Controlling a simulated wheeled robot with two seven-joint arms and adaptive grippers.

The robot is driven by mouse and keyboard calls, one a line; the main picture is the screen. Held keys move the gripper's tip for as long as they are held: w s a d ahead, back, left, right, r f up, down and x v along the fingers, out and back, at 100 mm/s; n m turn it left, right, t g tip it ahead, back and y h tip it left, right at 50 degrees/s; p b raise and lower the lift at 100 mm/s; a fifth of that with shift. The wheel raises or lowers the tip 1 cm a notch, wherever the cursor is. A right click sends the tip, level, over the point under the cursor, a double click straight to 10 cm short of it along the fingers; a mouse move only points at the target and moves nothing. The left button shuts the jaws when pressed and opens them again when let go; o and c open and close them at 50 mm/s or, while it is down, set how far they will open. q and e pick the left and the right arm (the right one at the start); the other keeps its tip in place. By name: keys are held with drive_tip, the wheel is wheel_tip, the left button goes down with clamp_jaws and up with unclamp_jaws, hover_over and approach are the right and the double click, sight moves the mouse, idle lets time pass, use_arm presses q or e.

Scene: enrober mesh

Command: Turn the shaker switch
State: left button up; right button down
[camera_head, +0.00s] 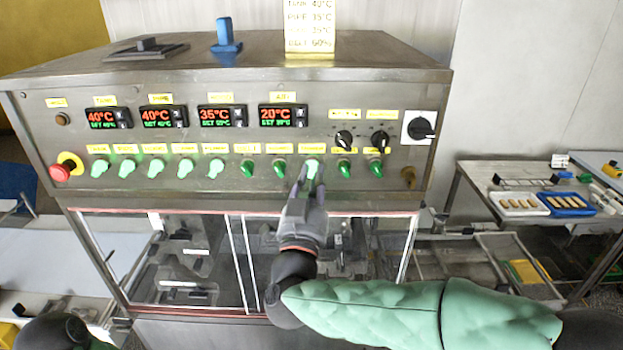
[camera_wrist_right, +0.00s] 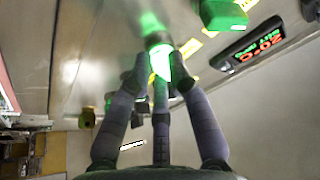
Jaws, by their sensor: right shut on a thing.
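A row of green switches runs along the lower part of the steel control panel (camera_head: 230,130) in the head view. My right gripper (camera_head: 309,181) reaches up to the row from below and is shut on one switch, the shaker switch (camera_head: 312,165), to the right of the middle. Its label is too small to read. In the right wrist view, this switch (camera_wrist_right: 177,68) glows bright green between the fingertips of my right gripper (camera_wrist_right: 160,82). The fingers hide part of it. My left gripper is not in view.
Unlit green switches (camera_head: 279,168) (camera_head: 344,169) stand close on both sides of the gripper. Several lit ones are farther left. Two black knobs (camera_head: 344,139) sit above right, and a red stop button (camera_head: 60,173) is at far left. Glass doors (camera_head: 190,260) lie below the panel.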

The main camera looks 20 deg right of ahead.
drive_tip(key=n+y, duration=0.2)
drive_tip(key=n, duration=0.3)
drive_tip(key=n+t+y+p, duration=0.1)
drive_tip(key=n+y, duration=0.2)
drive_tip(key=n, duration=0.2)
drive_tip(key=d+r+n+y+p, duration=0.1)
drive_tip(key=n+y, duration=0.1)
drive_tip(key=n, duration=0.2)
drive_tip(key=shift+s+n+t, duration=0.15)
drive_tip(key=shift+n+t, duration=0.25)
drive_tip(key=shift+n+y, duration=0.3)
drive_tip(key=shift+y, duration=0.1)
drive_tip(key=c, duration=1.2)
unclamp_jaws()
drive_tip(key=shift+o, duration=0.3)
drive_tip(key=shift+a+f, duration=0.15)
